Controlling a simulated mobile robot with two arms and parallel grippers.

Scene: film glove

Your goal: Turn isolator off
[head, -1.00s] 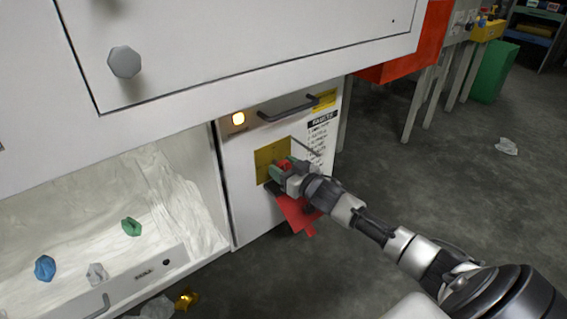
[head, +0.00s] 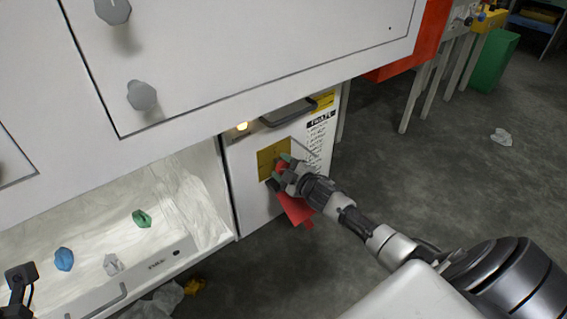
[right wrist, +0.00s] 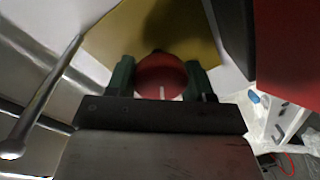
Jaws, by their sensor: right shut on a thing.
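The isolator switch has a round red knob, which shows in the right wrist view (right wrist: 161,76) with a short white mark on its face. It sits on a yellow plate (head: 266,161) on the front of a white cabinet (head: 249,205). My right gripper (head: 284,167) is at the plate in the head view. In the right wrist view its two green fingers (right wrist: 161,80) are on either side of the red knob and shut on it. The fingers hide most of the knob in the head view. My left gripper's fingers do not show.
A red piece (head: 297,209) hangs below my right gripper. A lit lamp (head: 242,126) and a dark handle (head: 287,112) are above the plate. A white-lined compartment (head: 180,180) with small coloured lumps lies to the left. Grey floor is open at right.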

